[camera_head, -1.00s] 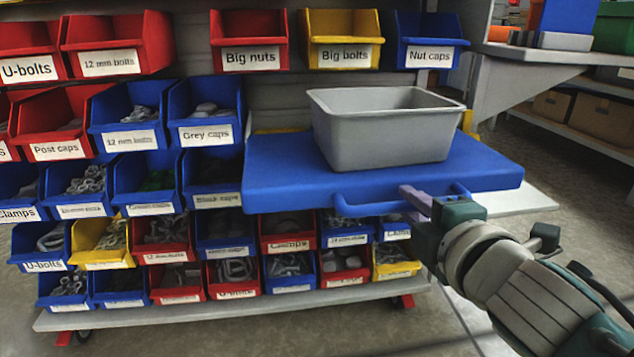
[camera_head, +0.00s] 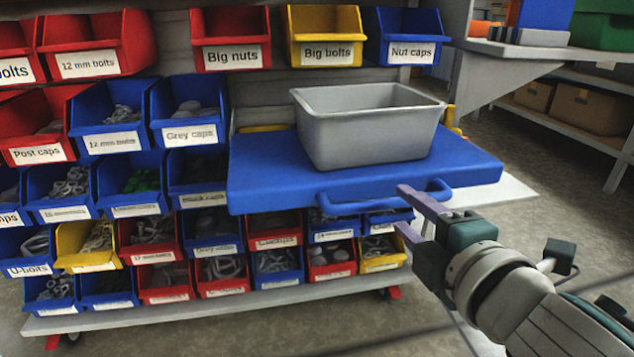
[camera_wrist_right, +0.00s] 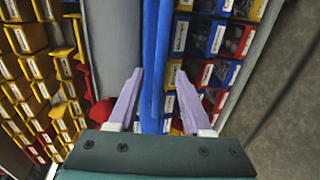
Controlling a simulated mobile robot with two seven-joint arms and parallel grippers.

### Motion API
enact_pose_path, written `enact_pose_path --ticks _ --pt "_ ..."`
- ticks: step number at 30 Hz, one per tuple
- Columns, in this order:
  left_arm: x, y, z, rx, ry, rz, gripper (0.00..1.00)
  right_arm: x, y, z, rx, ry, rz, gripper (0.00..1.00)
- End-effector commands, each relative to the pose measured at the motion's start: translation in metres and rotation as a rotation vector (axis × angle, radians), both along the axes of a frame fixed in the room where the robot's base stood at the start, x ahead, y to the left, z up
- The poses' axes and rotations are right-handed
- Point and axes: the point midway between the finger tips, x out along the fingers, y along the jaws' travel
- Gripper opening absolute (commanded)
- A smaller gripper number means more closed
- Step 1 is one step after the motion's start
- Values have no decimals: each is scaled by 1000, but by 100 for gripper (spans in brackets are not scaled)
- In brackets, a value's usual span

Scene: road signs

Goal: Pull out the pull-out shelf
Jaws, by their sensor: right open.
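The blue pull-out shelf (camera_head: 262,178) juts out from the bin rack, with a blue bar handle (camera_head: 365,202) along its front edge. A grey tub (camera_head: 365,145) stands on the shelf. My right gripper (camera_head: 404,210) is open at the right part of the handle. In the right wrist view the open fingers (camera_wrist_right: 152,98) lie on either side of a blue strip (camera_wrist_right: 157,70), with gaps showing on both sides. My left gripper is not in view.
Rows of labelled red, blue and yellow bins (camera_head: 125,115) fill the rack beside and below the shelf. A grey side bench (camera_head: 530,55) stands at the right. The floor (camera_head: 540,260) in front on the right is clear.

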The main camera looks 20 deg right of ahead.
Motion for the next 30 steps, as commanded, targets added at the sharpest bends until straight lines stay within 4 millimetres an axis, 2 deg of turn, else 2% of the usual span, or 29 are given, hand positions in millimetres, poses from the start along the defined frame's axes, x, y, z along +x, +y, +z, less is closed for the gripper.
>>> enact_pose_path --ticks 3,10,26,28,30 --pt "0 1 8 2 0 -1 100 -24 5 6 1 4 -3 50" --pt "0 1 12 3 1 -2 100 -48 11 11 0 1 -2 50" --pt "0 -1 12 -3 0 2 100 -51 12 11 0 -1 -1 50" --pt "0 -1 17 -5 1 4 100 -51 11 16 6 1 -6 50" --pt "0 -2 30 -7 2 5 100 -52 8 31 30 3 -24 50"
